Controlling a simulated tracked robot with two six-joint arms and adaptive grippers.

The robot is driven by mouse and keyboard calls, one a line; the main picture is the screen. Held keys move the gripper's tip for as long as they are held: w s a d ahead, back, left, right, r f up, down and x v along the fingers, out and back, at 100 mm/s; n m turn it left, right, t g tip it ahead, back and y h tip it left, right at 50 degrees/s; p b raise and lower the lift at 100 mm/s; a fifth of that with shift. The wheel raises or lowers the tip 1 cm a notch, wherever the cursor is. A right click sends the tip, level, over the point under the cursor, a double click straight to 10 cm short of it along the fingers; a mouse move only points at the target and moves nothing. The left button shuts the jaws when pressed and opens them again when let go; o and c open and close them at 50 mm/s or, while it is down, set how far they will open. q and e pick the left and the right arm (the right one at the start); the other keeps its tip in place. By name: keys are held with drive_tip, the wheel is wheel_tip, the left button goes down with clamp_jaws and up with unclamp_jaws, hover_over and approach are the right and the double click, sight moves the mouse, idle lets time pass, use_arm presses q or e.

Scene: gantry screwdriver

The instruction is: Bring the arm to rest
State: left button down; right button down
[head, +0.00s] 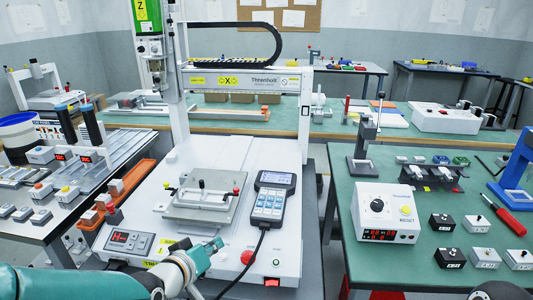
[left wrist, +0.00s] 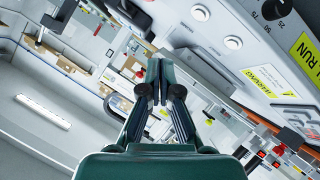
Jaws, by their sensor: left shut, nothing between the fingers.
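My left arm comes in from the lower left in the head view. Its left gripper (head: 214,247) is over the front of the white gantry machine's base (head: 185,215), between the small display box and the red button. In the left wrist view the gripper (left wrist: 160,70) has its dark fingers together, with nothing between them. A white panel with knobs and a yellow label (left wrist: 265,80) lies beyond the fingertips. I cannot tell whether the gripper touches the machine. My right gripper does not show.
A handheld keypad (head: 270,200) and a fixture plate (head: 205,200) are on the machine base. A red button (head: 247,258) is just right of the gripper. The display box (head: 131,244) is to its left. A green-topped table (head: 375,260) with a control box (head: 385,212) stands on the right.

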use_arm(q)
drive_tip(key=s+d+f+g, duration=0.1)
drive_tip(key=s+f+g, duration=0.3)
drive_tip(key=f, duration=0.6)
drive_tip(key=s+d+f+m+g, duration=0.1)
drive_tip(key=s+f+g, duration=0.1)
drive_tip(key=s+f, duration=0.55)
drive_tip(key=s+d+f+g, duration=0.1)
drive_tip(key=s+f+g, duration=0.15)
drive_tip(key=f, duration=0.85)
drive_tip(key=s+d+f+m+g, duration=0.1)
drive_tip(key=s+f+g, duration=0.2)
drive_tip(key=s+f, duration=0.5)
wheel_tip(320, 180, up, 23)
drive_tip(key=s+p, duration=0.2)
drive_tip(key=p, duration=1.9)
drive_tip(key=shift+s+f, duration=0.2)
drive_tip(key=shift+s, duration=0.2)
